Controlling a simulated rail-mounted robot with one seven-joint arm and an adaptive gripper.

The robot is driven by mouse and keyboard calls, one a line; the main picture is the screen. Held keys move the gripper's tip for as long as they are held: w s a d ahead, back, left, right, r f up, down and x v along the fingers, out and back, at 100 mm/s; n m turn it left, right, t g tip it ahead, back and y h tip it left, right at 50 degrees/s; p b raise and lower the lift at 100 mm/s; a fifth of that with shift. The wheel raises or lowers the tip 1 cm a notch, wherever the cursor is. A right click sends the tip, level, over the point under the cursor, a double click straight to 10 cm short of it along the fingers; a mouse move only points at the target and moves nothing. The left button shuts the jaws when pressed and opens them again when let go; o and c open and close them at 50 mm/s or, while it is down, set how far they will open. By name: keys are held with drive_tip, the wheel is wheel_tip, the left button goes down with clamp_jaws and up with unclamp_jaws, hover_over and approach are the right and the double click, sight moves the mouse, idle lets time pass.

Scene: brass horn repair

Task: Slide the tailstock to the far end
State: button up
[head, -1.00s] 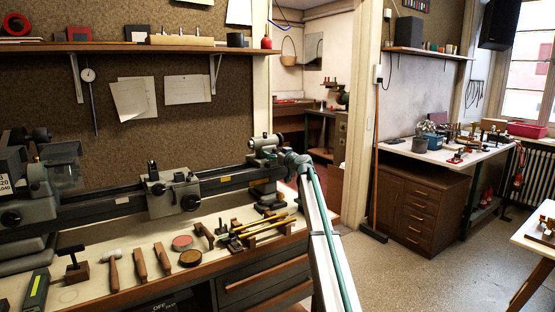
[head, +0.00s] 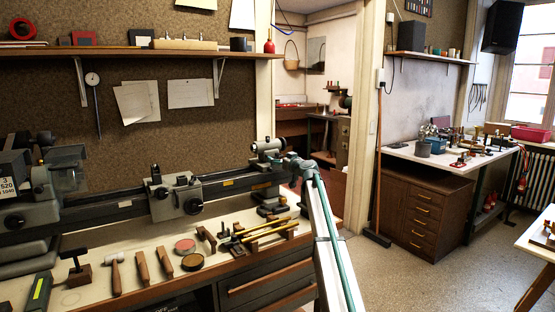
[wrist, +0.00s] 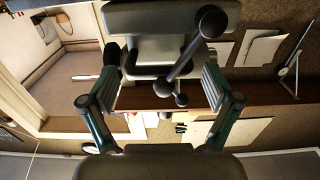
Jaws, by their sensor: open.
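The tailstock (head: 268,147) is a grey metal body at the right end of the dark lathe bed (head: 105,208). My gripper (head: 292,166) is at the tailstock's right end in the head view, where its fingers are too small to read. In the wrist view the tailstock (wrist: 150,18) fills the top middle, with a ball-ended lever (wrist: 186,62) crossing in front. My gripper (wrist: 160,85) is open there, one green-and-grey finger on each side of the lever's lower part. I cannot tell whether either finger touches it.
A carriage (head: 174,196) with knobs sits mid-bed, and the headstock (head: 25,190) is at the left. Brass tubes on a rack (head: 265,234), a hammer (head: 116,270) and other tools lie on the bench in front. A shelf (head: 130,51) runs above.

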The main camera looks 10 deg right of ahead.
drive_tip(key=v, duration=1)
drive_tip(key=shift+d, duration=0.1)
